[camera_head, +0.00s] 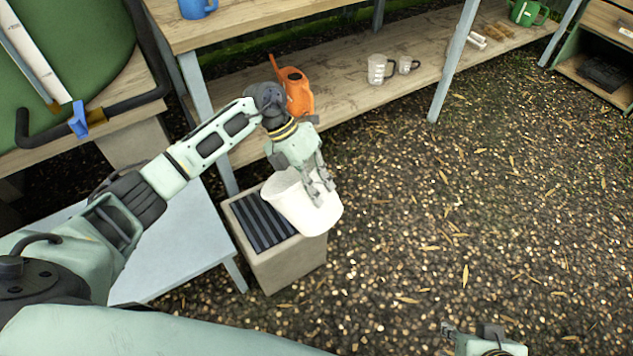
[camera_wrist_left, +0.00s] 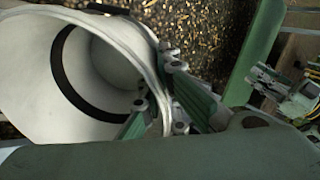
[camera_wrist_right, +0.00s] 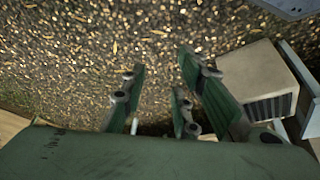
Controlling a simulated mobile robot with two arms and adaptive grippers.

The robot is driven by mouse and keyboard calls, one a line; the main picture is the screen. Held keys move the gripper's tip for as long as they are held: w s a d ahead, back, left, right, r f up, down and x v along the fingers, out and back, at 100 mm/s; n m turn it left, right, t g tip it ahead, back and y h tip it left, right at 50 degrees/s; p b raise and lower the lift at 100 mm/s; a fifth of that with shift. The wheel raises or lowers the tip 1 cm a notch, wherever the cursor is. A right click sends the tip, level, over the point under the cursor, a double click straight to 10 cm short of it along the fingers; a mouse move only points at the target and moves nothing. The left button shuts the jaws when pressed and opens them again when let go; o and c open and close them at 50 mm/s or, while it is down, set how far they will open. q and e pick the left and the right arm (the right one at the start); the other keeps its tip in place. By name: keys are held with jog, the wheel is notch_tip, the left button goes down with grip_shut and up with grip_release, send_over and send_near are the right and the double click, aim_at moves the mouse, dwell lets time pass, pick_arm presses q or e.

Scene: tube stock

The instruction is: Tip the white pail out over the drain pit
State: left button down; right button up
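The white pail (camera_head: 300,205) is tilted over the drain pit (camera_head: 290,265), a stone-coloured box with a dark slatted grate (camera_head: 262,222). My left gripper (camera_head: 318,190) is shut on the pail's wall at its rim. In the left wrist view the pail's inside (camera_wrist_left: 75,75) shows white with a dark ring, and no contents can be made out. One finger (camera_wrist_left: 135,122) is inside the rim and another outside. My right gripper (camera_wrist_right: 155,95) is open and empty above the gravel. In the right wrist view the drain pit (camera_wrist_right: 262,80) is at the right.
A wooden bench with a lower shelf (camera_head: 340,85) stands behind the pit. It holds an orange watering can (camera_head: 293,90), measuring jugs (camera_head: 380,69) and a green can (camera_head: 527,12). A pale blue-grey table (camera_head: 180,250) is left of the pit.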

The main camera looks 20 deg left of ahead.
pick_arm(q)
jog(key=shift+d, duration=0.2)
jog(key=shift+s+d+f+y+p, duration=0.15)
jog(key=shift+d+y+p, duration=0.2)
jog(key=shift+y, duration=0.15)
jog(key=shift+d+f+t+y+p, duration=0.15)
jog(key=shift+f+t+y+p, duration=0.2)
jog(key=shift+y, duration=0.25)
jog(key=f+y, duration=0.1)
jog(key=y, duration=0.1)
jog(key=f+y+p, duration=0.1)
jog(key=shift+a+f+t, duration=0.25)
jog(key=shift+f+t, duration=0.05)
jog(key=shift+t, duration=0.05)
jog(key=shift+a+f+y, duration=0.1)
jog(key=shift+f+y, duration=0.4)
jog(key=shift+y, duration=0.3)
jog(key=shift+a+f+y, duration=0.1)
jog(key=shift+f+y, duration=0.05)
jog(key=shift+y, duration=0.15)
pick_arm(e)
jog(key=shift+s+d+r+g, duration=0.25)
jog(key=shift+s+r+g, duration=0.25)
jog(key=shift+s, duration=0.35)
